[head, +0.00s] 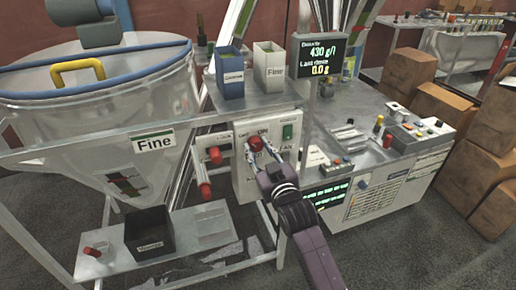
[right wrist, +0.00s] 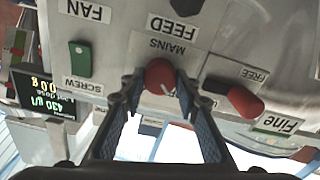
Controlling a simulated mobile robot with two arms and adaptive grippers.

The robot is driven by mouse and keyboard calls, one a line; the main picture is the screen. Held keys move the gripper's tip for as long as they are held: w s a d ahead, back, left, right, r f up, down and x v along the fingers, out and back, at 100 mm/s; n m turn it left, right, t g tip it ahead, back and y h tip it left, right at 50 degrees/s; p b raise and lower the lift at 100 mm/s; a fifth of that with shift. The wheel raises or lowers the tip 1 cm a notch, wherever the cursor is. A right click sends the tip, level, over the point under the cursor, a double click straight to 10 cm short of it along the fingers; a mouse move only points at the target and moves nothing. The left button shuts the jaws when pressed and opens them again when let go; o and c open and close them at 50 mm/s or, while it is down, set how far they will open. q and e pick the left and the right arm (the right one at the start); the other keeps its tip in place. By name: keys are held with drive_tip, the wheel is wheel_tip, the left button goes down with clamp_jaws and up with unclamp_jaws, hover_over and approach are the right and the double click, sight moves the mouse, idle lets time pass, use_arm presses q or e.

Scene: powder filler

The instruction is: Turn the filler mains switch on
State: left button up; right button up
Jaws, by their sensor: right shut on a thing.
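The filler mains switch is a round red knob (head: 256,144) on the front of the white control box (head: 243,183). In the right wrist view, which is upside down, the red knob (right wrist: 160,75) sits beside the label MAINS, with a light pointer mark on its face. My right gripper (head: 263,150) reaches up to the panel from the front, its two fingers on either side of the knob. In the right wrist view the fingertips (right wrist: 160,84) are closed on the knob's sides. My left gripper is not in view.
A red-handled lever (right wrist: 240,98) sits close beside the knob, and a green switch (right wrist: 80,61) labelled SCREW is on the other side. A display (head: 318,64) reads 430 g/l and 0.0 g. The Fine hopper (head: 160,95) stands left; a control cabinet (head: 375,196) stands right.

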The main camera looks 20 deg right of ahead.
drive_tip(key=m+p, duration=0.3)
drive_tip(key=m, duration=0.1)
drive_tip(key=shift+r, duration=0.1)
drive_tip(key=m+p, duration=0.2)
drive_tip(key=m, duration=0.3)
drive_tip(key=shift+d, duration=0.1)
drive_tip(key=m+p, duration=0.1)
drive_tip(key=m, duration=0.3)
drive_tip(key=shift+p, duration=0.4)
drive_tip(key=m, duration=0.4)
drive_tip(key=shift+f+m+p, duration=0.2)
drive_tip(key=shift+m+p, duration=0.1)
drive_tip(key=shift+p, duration=0.1)
drive_tip(key=o, duration=1.2)
drive_tip(key=shift+c, duration=0.2)
